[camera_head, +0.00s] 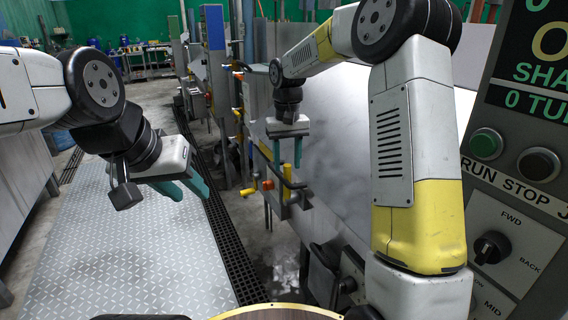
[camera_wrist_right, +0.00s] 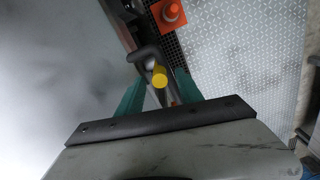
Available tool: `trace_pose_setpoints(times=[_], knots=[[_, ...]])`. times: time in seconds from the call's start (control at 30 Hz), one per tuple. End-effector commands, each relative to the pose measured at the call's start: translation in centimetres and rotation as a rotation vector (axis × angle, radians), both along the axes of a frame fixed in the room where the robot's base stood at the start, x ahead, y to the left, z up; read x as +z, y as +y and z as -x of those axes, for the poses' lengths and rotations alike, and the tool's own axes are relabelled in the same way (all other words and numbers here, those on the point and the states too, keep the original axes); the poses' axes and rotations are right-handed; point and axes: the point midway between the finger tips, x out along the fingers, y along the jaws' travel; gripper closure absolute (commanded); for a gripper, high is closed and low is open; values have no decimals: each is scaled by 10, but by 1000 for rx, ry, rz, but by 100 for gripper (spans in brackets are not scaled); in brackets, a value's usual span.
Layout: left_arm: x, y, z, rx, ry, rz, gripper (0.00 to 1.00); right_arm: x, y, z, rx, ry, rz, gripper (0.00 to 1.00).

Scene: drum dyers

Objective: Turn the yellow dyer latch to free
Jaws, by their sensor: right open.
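The yellow dyer latch (camera_wrist_right: 160,76) shows in the right wrist view as a yellow round end on a dark bent bar. It lies in line with the gap between the teal fingers of my right gripper (camera_wrist_right: 158,92). I cannot tell whether they touch it. In the head view my right gripper (camera_head: 287,153) is open, pointing down above the black and yellow latch fittings (camera_head: 268,185) on the dyer's side. My left gripper (camera_head: 190,188) is open and empty over the walkway, well away from the latch.
The pale dyer drum (camera_head: 340,150) stands just right of the latch. An orange knob on a red-orange base (camera_wrist_right: 172,12) sits near the latch. A control panel (camera_head: 505,230) is close on the right. The plated walkway (camera_head: 130,240) on the left is clear.

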Motion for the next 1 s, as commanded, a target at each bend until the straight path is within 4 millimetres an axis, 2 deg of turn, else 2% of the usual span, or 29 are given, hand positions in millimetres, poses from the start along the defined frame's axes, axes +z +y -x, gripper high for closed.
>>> trace_pose_setpoints(times=[0.17, 0.47, 0.6, 0.7, 1.0], knots=[[0, 0, 0, 0, 0, 0, 64, -16, -1, 0, -1, 0, 1, 57], [0, 0, 0, 0, 0, 0, 64, -19, 0, 0, -1, -1, 0, 57], [0, 0, 0, 0, 0, 0, 64, -19, 0, 0, -1, -1, 0, 84], [0, 0, 0, 0, 0, 0, 64, -19, 0, 0, -1, -1, 0, 100], [0, 0, 0, 0, 0, 0, 64, -18, 0, 0, -1, -1, 0, 100]])
